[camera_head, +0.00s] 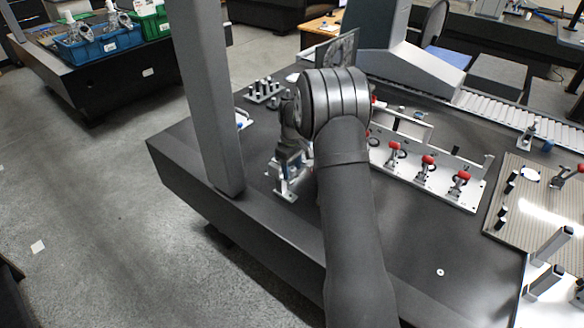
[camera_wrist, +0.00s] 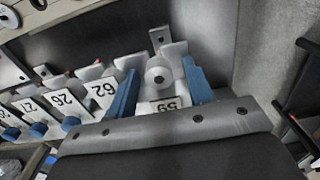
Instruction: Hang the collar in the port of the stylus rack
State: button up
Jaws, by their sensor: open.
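In the wrist view my gripper (camera_wrist: 160,68) is open, with one blue finger on each side of a pale round collar (camera_wrist: 158,77). The collar sits at a white bracket of the stylus rack (camera_wrist: 174,52), above a label that reads 59. Whether it is fully seated, or touches a finger, I cannot tell. More rack ports with numbered labels run off to the left. In the head view my gripper (camera_head: 290,162) is low at the near part of the dark table, by a white bracket (camera_head: 287,187). My arm hides most of the rack there.
A white fixture plate (camera_head: 410,178) with red-handled clamps stands right of my arm. A grey column (camera_head: 207,100) rises at the left. A block with several pegs (camera_head: 263,91) lies behind the gripper. The dark table (camera_head: 430,240) is mostly clear at the front right.

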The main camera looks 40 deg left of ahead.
aim_at(292, 169)
notch_tip(292, 169, up, 17)
jog(key=shift+r, duration=0.2)
dwell(0.4)
notch_tip(292, 169, down, 17)
jog(key=shift+f, duration=0.2)
dwell(0.4)
